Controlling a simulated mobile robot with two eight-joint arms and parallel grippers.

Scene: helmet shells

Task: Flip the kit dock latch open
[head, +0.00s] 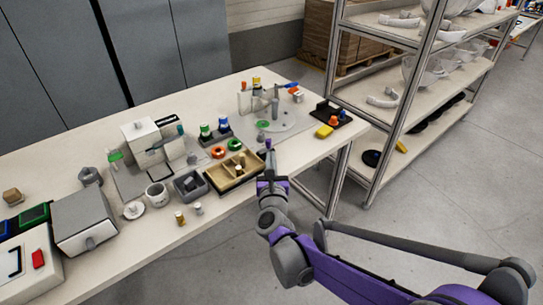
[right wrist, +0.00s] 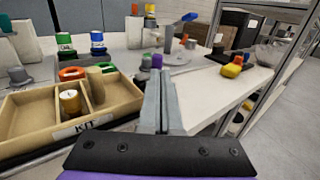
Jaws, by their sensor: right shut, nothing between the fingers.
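The wooden kit tray (head: 213,184) sits at the table's front edge. In the right wrist view the tray (right wrist: 118,112) has a KIT label on its front wall and holds a brass-coloured cylinder (right wrist: 70,102) and a tan peg (right wrist: 96,85). A small purple-topped piece (right wrist: 157,62), perhaps the dock latch, stands just beyond my fingertips; it also shows in the head view (head: 268,143). I cannot tell its position or whether my fingers touch it. My right gripper (head: 270,157) is shut and empty, right of the tray; its fingers (right wrist: 164,85) point away from the camera. My left gripper is out of view.
Red and green rings (head: 218,152) and green- and blue-capped bottles (head: 205,131) stand behind the tray. A round grey plate with a blue-handled fixture (head: 275,108) lies farther back. A black tray with coloured pieces (head: 332,115) is at the far right, near a metal shelf (head: 400,120).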

